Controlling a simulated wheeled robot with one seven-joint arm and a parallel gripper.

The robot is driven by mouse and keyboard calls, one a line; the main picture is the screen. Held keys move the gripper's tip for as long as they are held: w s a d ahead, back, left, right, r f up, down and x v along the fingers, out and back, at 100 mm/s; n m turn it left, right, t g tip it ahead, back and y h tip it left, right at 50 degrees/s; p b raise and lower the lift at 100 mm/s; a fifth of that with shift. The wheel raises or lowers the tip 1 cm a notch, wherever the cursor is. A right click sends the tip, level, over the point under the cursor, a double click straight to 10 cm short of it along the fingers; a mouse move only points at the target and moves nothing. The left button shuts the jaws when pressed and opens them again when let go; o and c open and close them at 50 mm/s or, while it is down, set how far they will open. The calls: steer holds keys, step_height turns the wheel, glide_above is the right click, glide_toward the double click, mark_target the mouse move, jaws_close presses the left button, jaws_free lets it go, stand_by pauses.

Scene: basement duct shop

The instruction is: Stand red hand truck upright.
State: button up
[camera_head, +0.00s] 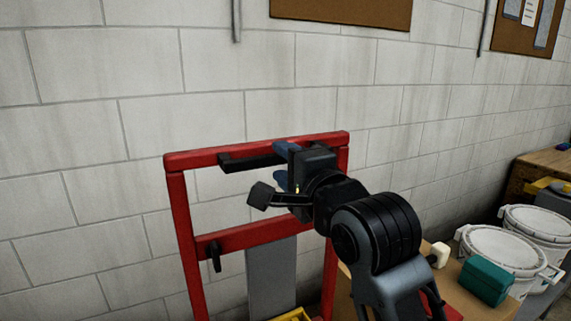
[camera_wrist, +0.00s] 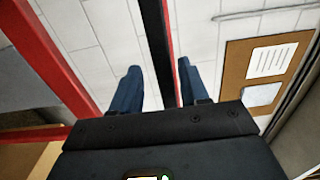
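The red hand truck (camera_head: 182,222) stands in front of the block wall in the head view. Its top rail slopes slightly in the picture, and its lower end is out of view, so I cannot tell its exact lean. A black grip bar (camera_head: 245,161) runs just under the top rail. My gripper (camera_head: 283,165) is at this bar, with its blue fingers apart. In the wrist view, the black bar (camera_wrist: 157,45) passes between the fingers of my gripper (camera_wrist: 158,72), with a visible gap beside the left finger. My wrist hides part of the truck's right side.
White lidded buckets (camera_head: 500,247) stand at the right. A teal box (camera_head: 486,281) and a small white item (camera_head: 440,254) sit on a tan surface near my arm. A wooden bench (camera_head: 545,163) is farther right. The wall is close behind the truck.

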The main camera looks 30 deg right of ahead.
steer(key=s, duration=0.7)
steer(key=shift+s+b, duration=0.3)
steer(key=shift+s, duration=0.05)
